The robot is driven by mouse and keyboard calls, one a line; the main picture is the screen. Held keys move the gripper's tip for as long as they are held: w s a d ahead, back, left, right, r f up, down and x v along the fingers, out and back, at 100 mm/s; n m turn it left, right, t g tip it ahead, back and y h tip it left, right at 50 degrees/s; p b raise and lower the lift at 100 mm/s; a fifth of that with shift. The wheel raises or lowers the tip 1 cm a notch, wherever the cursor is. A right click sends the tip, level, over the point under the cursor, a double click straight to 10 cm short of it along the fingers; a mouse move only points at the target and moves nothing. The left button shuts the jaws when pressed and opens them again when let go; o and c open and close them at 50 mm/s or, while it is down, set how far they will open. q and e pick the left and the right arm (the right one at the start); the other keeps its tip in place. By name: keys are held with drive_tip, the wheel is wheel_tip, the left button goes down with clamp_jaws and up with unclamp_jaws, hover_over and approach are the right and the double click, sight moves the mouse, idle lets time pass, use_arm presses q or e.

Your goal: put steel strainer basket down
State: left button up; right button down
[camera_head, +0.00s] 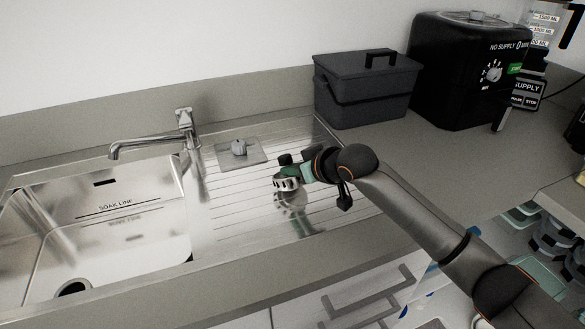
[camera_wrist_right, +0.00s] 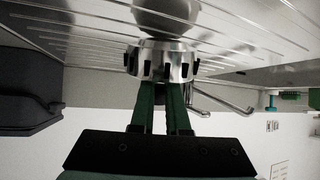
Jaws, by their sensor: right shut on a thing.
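The steel strainer basket (camera_head: 287,184) is a small slotted metal cup, held over the ribbed drainboard (camera_head: 225,190) right of the sink bowl. My right gripper (camera_head: 294,172) is shut on it, reaching in from the right. In the right wrist view, the green fingers (camera_wrist_right: 165,108) meet the slotted basket (camera_wrist_right: 160,62), with the ribbed steel close beyond it. A rounded grey shape adjoins the basket there; I cannot tell whether it is part of it. A reflection shows below the basket in the head view. Whether the basket touches the drainboard is unclear. My left gripper is out of view.
A square grey plate with a knob (camera_head: 240,151) lies on the drainboard behind the basket. The faucet (camera_head: 160,142) and sink bowl (camera_head: 130,220) are to the left. A dark lidded bin (camera_head: 365,92) and a black machine (camera_head: 460,70) stand at the back right. The drainboard's front left is bare.

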drive_tip(key=c, duration=0.9)
unclamp_jaws()
drive_tip(key=shift+f, duration=0.1)
drive_tip(key=shift+r, duration=0.2)
drive_tip(key=shift+s+d+r, duration=0.2)
drive_tip(key=shift+s, duration=0.05)
drive_tip(key=v, duration=1.1)
drive_tip(key=shift+s+p, duration=0.1)
drive_tip(key=shift+p, duration=0.2)
